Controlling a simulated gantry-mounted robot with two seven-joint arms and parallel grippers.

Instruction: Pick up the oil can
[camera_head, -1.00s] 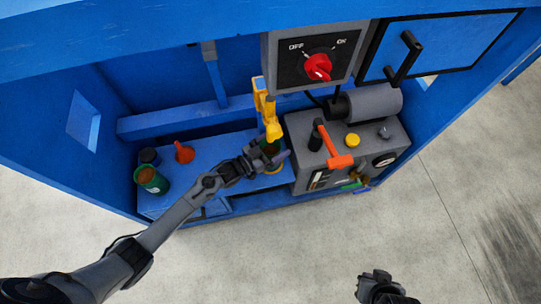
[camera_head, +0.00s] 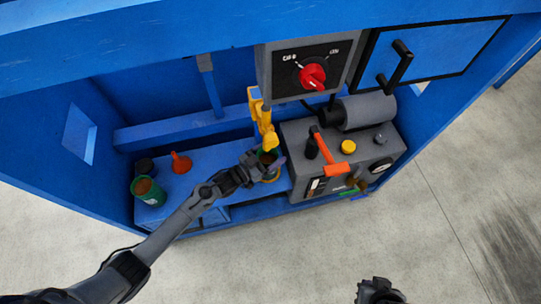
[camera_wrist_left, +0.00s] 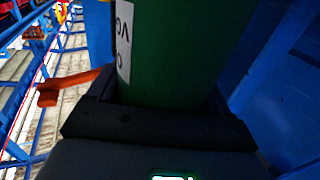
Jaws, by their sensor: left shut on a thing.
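My left gripper (camera_head: 266,166) is shut on a green can (camera_head: 268,157) with a brown top, at the right end of the blue shelf. The can is partly hidden by the fingers and stands below a yellow piece (camera_head: 265,122). In the left wrist view the green can (camera_wrist_left: 180,50) fills the space between the fingers, with part of a white label showing. A second green can (camera_head: 148,191) with a brown top stands at the shelf's left end. My right gripper (camera_head: 379,292) is at the bottom edge, partly cut off; its jaws are unclear.
A red funnel (camera_head: 181,162) and a dark round item (camera_head: 145,166) stand at the shelf's left. A grey machine (camera_head: 335,170) with an orange-red lever (camera_head: 327,152) is close right of the held can. A switch box (camera_head: 312,60) with a red knob hangs above.

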